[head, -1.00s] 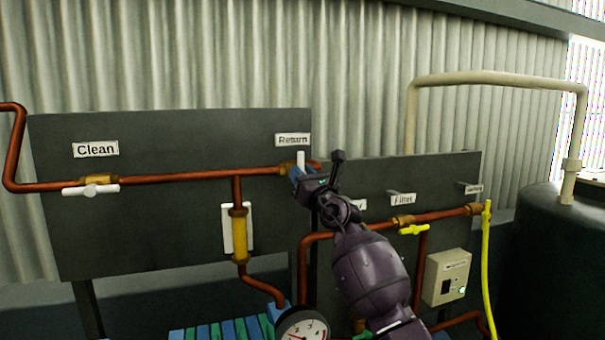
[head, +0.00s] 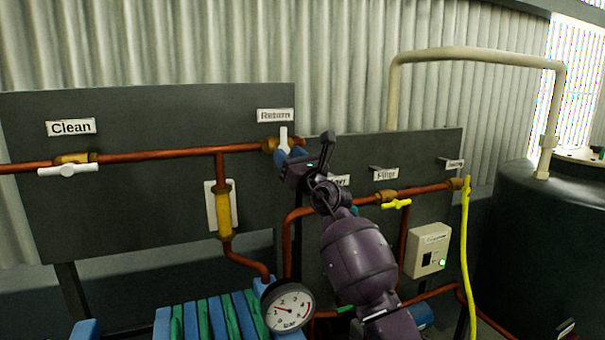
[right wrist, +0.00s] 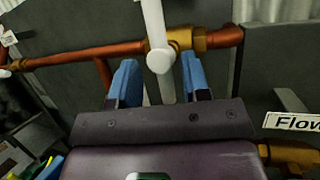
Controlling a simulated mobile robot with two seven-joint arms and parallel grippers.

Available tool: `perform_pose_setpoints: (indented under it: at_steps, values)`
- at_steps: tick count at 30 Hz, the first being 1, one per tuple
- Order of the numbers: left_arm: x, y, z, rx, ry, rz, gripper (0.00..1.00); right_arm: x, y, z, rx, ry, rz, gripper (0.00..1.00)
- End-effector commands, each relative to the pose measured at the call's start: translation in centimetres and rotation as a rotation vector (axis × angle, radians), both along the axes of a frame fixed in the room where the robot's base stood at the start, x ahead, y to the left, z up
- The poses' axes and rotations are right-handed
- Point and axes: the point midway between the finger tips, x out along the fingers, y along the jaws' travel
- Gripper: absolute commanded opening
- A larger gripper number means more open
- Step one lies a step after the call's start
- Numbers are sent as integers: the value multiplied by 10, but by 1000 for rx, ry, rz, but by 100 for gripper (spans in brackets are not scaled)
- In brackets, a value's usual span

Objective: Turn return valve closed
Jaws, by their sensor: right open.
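The return valve has a white handle (head: 284,139) that stands upright across the copper pipe, below the "Return" label (head: 275,115). Its brass body (head: 269,145) shows beside the handle. In the right wrist view the white handle (right wrist: 155,25) and its round white hub (right wrist: 160,60) lie in front of the brass fitting (right wrist: 187,40). My right gripper (head: 287,157) is at the valve, with blue fingers. In the right wrist view the gripper (right wrist: 160,82) is open, its fingers on either side of the lower white part, with gaps visible. My left gripper is not in view.
The "Clean" valve (head: 68,170) has a white horizontal handle at the left. A pressure gauge (head: 289,306) sits below. A yellow-handled valve (head: 396,204), a switch box (head: 428,250) and a dark tank (head: 525,240) are at the right. Dark panels (head: 130,220) back the pipes.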

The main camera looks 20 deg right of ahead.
Motion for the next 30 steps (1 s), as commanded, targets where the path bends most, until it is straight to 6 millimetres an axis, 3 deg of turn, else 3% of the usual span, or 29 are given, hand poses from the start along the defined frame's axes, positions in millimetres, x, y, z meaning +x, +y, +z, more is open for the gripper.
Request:
perform_pose_setpoints:
  at_steps: [6, 13, 30]
  values:
    - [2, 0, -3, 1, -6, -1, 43, -34, -9, -17, 1, 1, 2, 43]
    - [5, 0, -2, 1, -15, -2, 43, -60, -16, -28, 0, 2, 1, 43]
    - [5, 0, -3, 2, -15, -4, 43, -69, -19, -31, -1, 3, 3, 43]
